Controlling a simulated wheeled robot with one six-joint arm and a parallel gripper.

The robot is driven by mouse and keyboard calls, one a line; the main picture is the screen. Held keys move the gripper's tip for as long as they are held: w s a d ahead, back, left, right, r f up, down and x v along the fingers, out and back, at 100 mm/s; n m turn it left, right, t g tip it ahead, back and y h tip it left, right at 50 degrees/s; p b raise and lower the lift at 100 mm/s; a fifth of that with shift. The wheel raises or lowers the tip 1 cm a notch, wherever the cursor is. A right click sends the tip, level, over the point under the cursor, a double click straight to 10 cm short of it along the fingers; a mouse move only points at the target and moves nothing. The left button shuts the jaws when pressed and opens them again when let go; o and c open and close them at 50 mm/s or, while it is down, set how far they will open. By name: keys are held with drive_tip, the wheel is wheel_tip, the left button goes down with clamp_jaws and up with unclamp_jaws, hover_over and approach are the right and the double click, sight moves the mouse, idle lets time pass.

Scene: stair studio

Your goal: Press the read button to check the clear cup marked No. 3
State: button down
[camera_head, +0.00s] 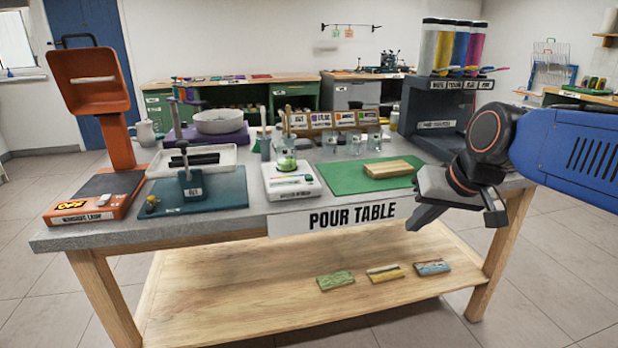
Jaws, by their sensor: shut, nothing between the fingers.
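A clear cup (286,161) with green liquid stands on a white reading device (309,190) at the front middle of the pour table. The device has a coloured strip on its front; I cannot make out which part is the read button. Several other clear cups (373,142) stand behind it, to the right. The cup numbers are too small to read, so I cannot tell which is No. 3. My gripper (459,213) is shut and empty. It is at the table's right front, right of the green mat and apart from the device.
A wooden block lies on the green mat (345,181). A blue-green board (226,195) with a small stand and an orange lamp (108,110) are on the left. A dark dispenser rack (425,105) stands at the back right. Painted tiles (385,273) lie on the lower shelf.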

drive_tip(key=w+a+r+y, duration=0.2)
drive_tip(key=w+a+r, duration=0.5)
drive_tip(key=w+a, duration=0.5)
wheel_tip(320, 180, up, 4)
drive_tip(key=r+y, duration=0.1)
drive_tip(key=y, duration=0.1)
hover_over(313, 181)
drive_tip(key=shift+a+f+n, duration=0.1)
drive_tip(key=shift+f+n, duration=0.15)
drive_tip(key=shift+n, duration=0.15)
drive_tip(key=shift+f, duration=4.45)
drive_tip(key=shift+f, duration=0.15)
drive_tip(key=shift+f, duration=0.25)
